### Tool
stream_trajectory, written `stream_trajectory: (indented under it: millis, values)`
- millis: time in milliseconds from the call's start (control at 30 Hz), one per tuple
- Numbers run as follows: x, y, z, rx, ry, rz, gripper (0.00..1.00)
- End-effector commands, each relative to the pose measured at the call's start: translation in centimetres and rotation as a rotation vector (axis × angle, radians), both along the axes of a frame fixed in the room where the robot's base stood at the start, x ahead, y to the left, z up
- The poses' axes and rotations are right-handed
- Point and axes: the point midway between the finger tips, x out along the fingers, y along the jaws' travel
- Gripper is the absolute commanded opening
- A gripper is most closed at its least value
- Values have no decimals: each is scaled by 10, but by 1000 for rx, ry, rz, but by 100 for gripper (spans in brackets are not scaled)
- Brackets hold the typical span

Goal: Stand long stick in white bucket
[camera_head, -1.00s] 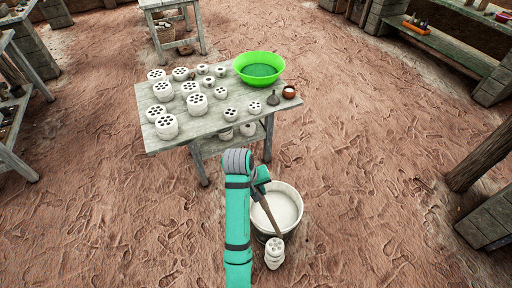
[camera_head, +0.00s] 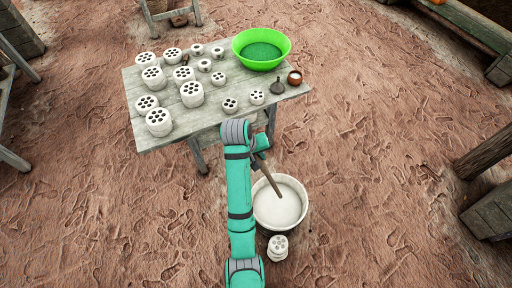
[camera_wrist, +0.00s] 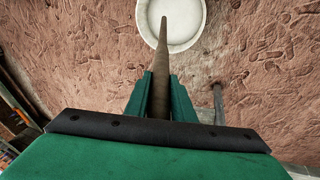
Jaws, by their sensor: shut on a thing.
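The long stick (camera_head: 272,181) is brown and thin. My gripper (camera_head: 261,156) is shut on its upper part. In the wrist view the stick (camera_wrist: 162,50) runs out between the two green fingers (camera_wrist: 160,90) towards the bucket. The white bucket (camera_head: 300,214) stands on the ground in front of the table, with pale stuff inside; its round rim also shows at the top of the wrist view (camera_wrist: 204,22). The stick is tilted, and its free end appears over the inside of the bucket. I cannot tell whether that end touches the contents.
A wooden table (camera_head: 213,108) behind the bucket holds several white pieces with holes, a green basin (camera_head: 284,40) and small pots. A small white stack (camera_head: 277,248) stands close in front of the bucket. A wooden post (camera_head: 488,155) is at right. The ground right of the bucket is clear.

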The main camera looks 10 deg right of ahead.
Motion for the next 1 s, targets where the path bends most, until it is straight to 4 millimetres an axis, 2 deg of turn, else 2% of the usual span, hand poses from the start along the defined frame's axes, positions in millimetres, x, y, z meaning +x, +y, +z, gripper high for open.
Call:
stream_trajectory:
  millis: [267,1000]
  values:
    - [0,-1,-14,-1,1,-2,0]
    - [0,4,-77,-1,2,7,0]
